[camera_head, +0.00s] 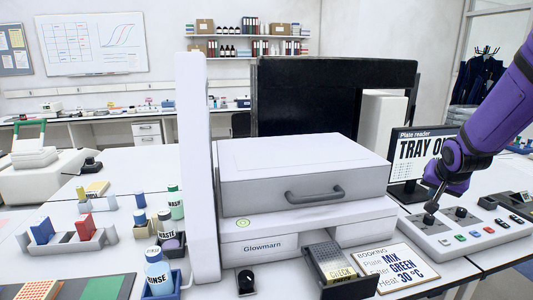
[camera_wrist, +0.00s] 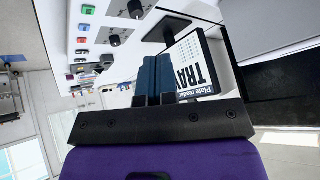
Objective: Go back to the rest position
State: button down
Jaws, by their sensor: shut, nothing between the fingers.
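My purple arm comes in from the right in the head view, and my gripper (camera_head: 431,212) points down over the left part of a white control panel (camera_head: 440,242). The fingertips are close to the panel's left black knob; I cannot tell whether they touch it. In the wrist view my gripper (camera_wrist: 153,62) shows two dark blue fingers side by side, shut and empty. There the panel (camera_wrist: 90,50) has black knobs and a row of coloured buttons.
A monitor (camera_head: 408,150) reading "Plate reader TRAY O..." stands behind the panel, close to my arm. A booking sign (camera_head: 388,268) lies in front. Bottles, including the rinse bottle (camera_head: 158,272), and racks stand at left.

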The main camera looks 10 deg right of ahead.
jog(key=s+a+r+n, duration=0.2)
jog(key=s+a+r, duration=0.3)
jog(key=a, duration=0.2)
jog(key=s+a+r+n, duration=0.2)
jog(key=s+a+r, duration=0.3)
jog(key=a, duration=0.3)
jog(key=s+a+r+n+g+y, duration=0.1)
jog(key=s+a+r+n+y, duration=0.2)
jog(key=s+a, duration=0.5)
jog(key=s+n, duration=0.1)
jog(key=s, duration=0.5)
jog(key=shift+r+g, duration=0.15)
jog(key=shift+g, duration=0.15)
jog(key=shift+w+a, duration=0.1)
jog(key=shift+w, duration=0.05)
